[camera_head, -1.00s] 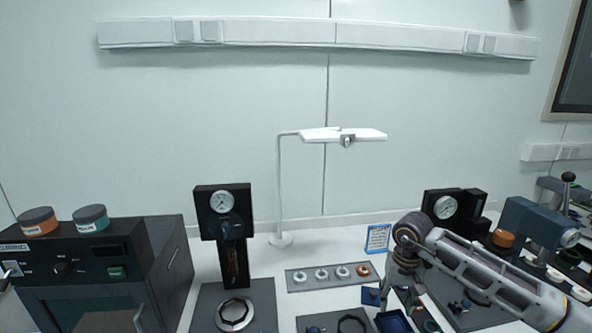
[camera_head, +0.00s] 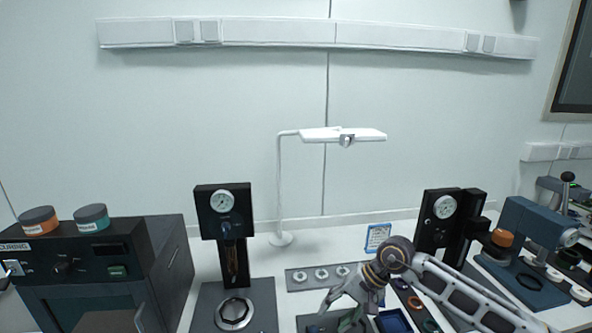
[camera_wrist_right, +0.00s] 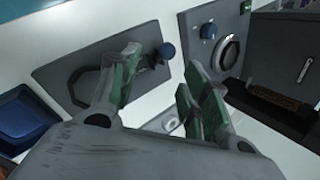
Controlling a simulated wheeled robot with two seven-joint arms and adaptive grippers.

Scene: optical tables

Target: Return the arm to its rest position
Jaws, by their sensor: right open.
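My right gripper (camera_head: 338,304) hangs over the front middle of the table in the head view, with its arm coming in from the lower right. In the right wrist view its two green-padded fingers (camera_wrist_right: 158,92) are spread apart with nothing between them. My left gripper is not in view.
A dial gauge stand (camera_head: 222,215) stands left of my gripper and a second gauge stand (camera_head: 437,222) to the right. A black curing box (camera_head: 95,262) is at far left. A blue tray (camera_head: 393,321) and a row of small rings lie near the gripper. A lamp (camera_head: 342,135) stands behind.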

